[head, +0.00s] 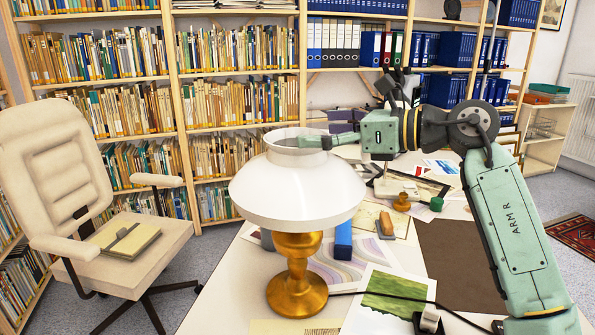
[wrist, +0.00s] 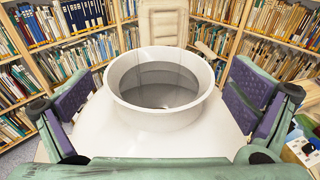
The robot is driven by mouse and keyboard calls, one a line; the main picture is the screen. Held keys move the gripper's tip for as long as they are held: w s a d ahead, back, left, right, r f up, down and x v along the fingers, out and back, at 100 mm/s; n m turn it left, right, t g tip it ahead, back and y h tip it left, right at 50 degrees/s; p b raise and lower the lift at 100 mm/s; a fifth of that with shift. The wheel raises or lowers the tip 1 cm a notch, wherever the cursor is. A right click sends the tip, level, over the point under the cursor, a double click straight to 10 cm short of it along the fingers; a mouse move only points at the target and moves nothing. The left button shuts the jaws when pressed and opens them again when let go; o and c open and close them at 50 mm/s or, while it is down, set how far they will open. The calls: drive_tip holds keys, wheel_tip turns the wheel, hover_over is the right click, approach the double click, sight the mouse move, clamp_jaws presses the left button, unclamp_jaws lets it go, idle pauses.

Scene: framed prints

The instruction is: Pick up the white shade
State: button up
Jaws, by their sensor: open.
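The white shade (head: 298,190) is a wide cone with an upright, open collar on top. It sits upright on a brass lamp base (head: 297,275) on the table. In the wrist view the collar of the shade (wrist: 160,115) is seen from above, centred between my fingers, with its hollow inside visible. My gripper (head: 330,130) is at collar height, reaching in from the right. In the wrist view my gripper (wrist: 165,97) is open, with purple finger pads left and right of the collar. A gap shows on both sides, and nothing is held.
The table (head: 225,300) holds prints, a blue block (head: 343,238), stamps and a green picture (head: 393,295) around the lamp. A dark cable runs right from the base. A cream office chair (head: 70,170) stands left, and full bookshelves (head: 235,90) line the back.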

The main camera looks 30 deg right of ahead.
drive_tip(key=p+x, duration=0.1)
drive_tip(key=x, duration=0.3)
drive_tip(key=shift+r, duration=0.2)
drive_tip(key=shift+w+a+f, duration=0.15)
drive_tip(key=shift+w, duration=0.1)
drive_tip(key=shift+c, duration=0.2)
